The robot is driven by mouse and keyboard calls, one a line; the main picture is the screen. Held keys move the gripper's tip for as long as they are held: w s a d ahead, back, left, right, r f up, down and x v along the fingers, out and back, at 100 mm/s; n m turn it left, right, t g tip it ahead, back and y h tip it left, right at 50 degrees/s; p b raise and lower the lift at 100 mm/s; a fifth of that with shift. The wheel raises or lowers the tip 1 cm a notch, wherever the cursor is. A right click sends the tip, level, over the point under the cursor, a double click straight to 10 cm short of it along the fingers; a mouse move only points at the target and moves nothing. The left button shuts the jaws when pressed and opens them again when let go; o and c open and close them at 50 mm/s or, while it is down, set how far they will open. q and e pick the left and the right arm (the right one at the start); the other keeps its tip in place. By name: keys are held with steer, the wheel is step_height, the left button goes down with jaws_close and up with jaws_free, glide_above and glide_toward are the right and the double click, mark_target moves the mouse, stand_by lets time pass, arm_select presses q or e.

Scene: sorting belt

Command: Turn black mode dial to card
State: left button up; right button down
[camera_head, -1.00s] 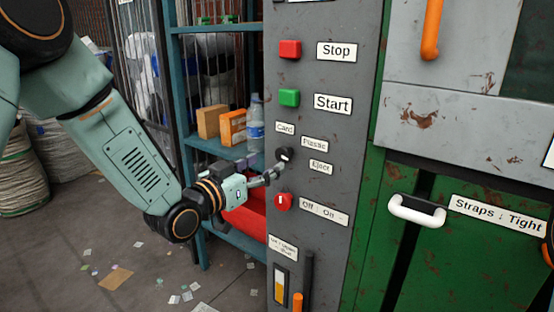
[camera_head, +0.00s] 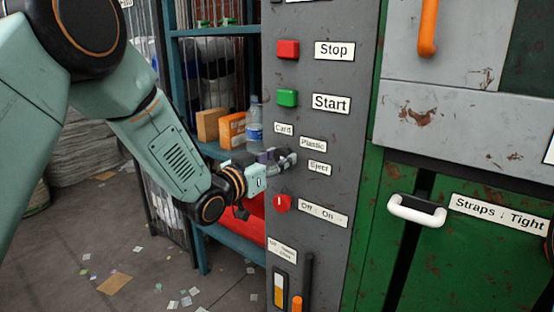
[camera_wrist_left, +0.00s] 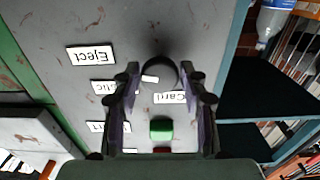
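The black mode dial (camera_wrist_left: 158,72) shows in the left wrist view as a dark round knob between my left fingertips. My left gripper (camera_wrist_left: 160,76) is open around it, with a small gap seeming to show at each side; contact is unclear. In the head view my left gripper (camera_head: 284,158) reaches the grey panel from the left and hides the dial. The Card label (camera_head: 283,129), Plastic label (camera_head: 313,144) and Eject label (camera_head: 320,169) surround that spot. The Card label also shows in the left wrist view (camera_wrist_left: 171,98). I cannot read the dial's pointer. My right gripper is out of view.
On the grey panel (camera_head: 340,70), a red Stop button (camera_head: 288,49) and green Start button (camera_head: 288,98) sit above, and a red Off/On knob (camera_head: 282,203) sits close below. A blue shelf (camera_head: 228,147) with boxes and a bottle (camera_head: 254,124) stands left. A white handle (camera_head: 416,211) is right.

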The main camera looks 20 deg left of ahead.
arm_select(q)
steer(key=c, duration=0.7)
steer(key=n+p, duration=0.3)
steer(key=shift+d+r+n, duration=0.1)
steer(key=shift+n, duration=0.3)
steer(key=n+p, duration=0.3)
steer(key=n, duration=0.1)
steer(key=shift+n, duration=0.3)
steer(key=n+p, duration=0.3)
steer(key=n, duration=0.3)
steer(key=shift+p, duration=0.4)
steer(key=n+p, duration=0.1)
steer(key=n, duration=0.4)
steer(key=shift+p, duration=0.35)
steer(key=shift+n, duration=0.4)
